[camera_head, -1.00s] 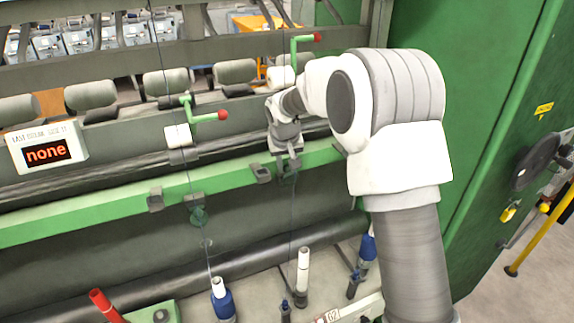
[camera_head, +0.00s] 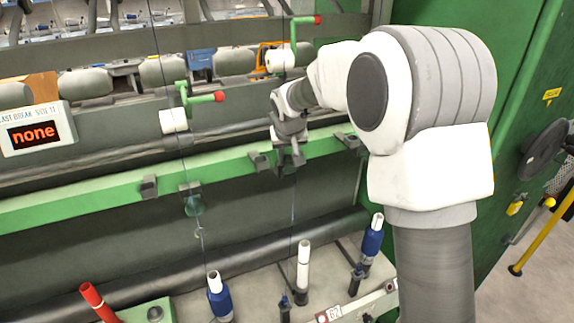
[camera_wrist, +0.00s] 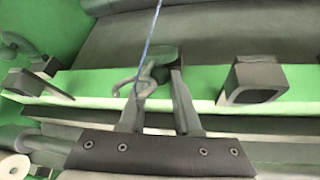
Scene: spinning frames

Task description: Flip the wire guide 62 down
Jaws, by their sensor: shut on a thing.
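My gripper (camera_head: 290,158) is at the green rail (camera_head: 230,168), above the bobbin spindle by the label 62 (camera_head: 335,313). In the wrist view, the fingers (camera_wrist: 161,80) are close around the dark wire guide (camera_wrist: 165,58) at the rail's edge. Its curled wire loop (camera_wrist: 138,82) shows beside the left finger, with a bluish thread (camera_wrist: 150,38) running past it. In the head view my gripper mostly hides this guide, and I cannot tell its exact tilt.
Dark brackets (camera_head: 259,161) flank the gripper on the rail; one is close on the right in the wrist view (camera_wrist: 254,80). A neighbouring guide (camera_head: 192,200) hangs at the left. Bobbins (camera_head: 303,262) stand below. A green crank with a red knob (camera_head: 318,20) is above.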

